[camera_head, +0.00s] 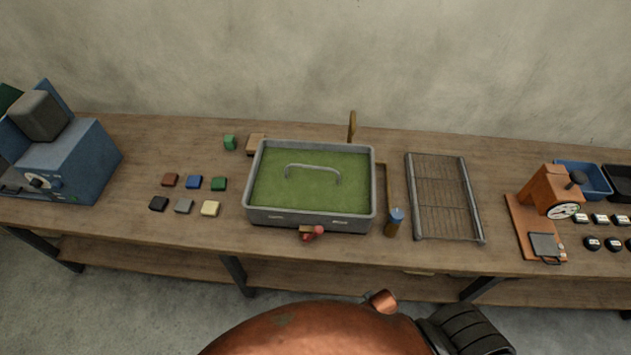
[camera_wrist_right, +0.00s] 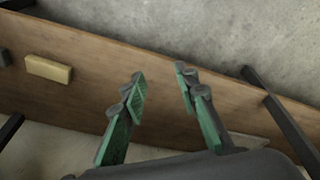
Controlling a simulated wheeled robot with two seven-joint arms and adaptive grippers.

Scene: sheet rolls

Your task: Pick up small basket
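No thing is plainly marked as the small basket. A grey rectangular box (camera_head: 311,217) with a green inside and an arched metal handle (camera_head: 313,167) stands on the middle of the wooden table. A small blue open bin (camera_head: 590,180) stands at the far right, beside a dark bin (camera_head: 620,184) cut by the picture's edge. My right gripper (camera_wrist_right: 160,78) shows only in the right wrist view. Its green-padded fingers are apart with nothing between them, over the table's surface. My left gripper is in neither view.
Small coloured blocks (camera_head: 194,182) lie left of the box; a pale block (camera_wrist_right: 48,69) shows in the wrist view. A blue machine (camera_head: 75,165) stands far left. A blue-capped bottle (camera_head: 393,224), wire rack (camera_head: 444,197) and orange device (camera_head: 550,192) stand right of the box.

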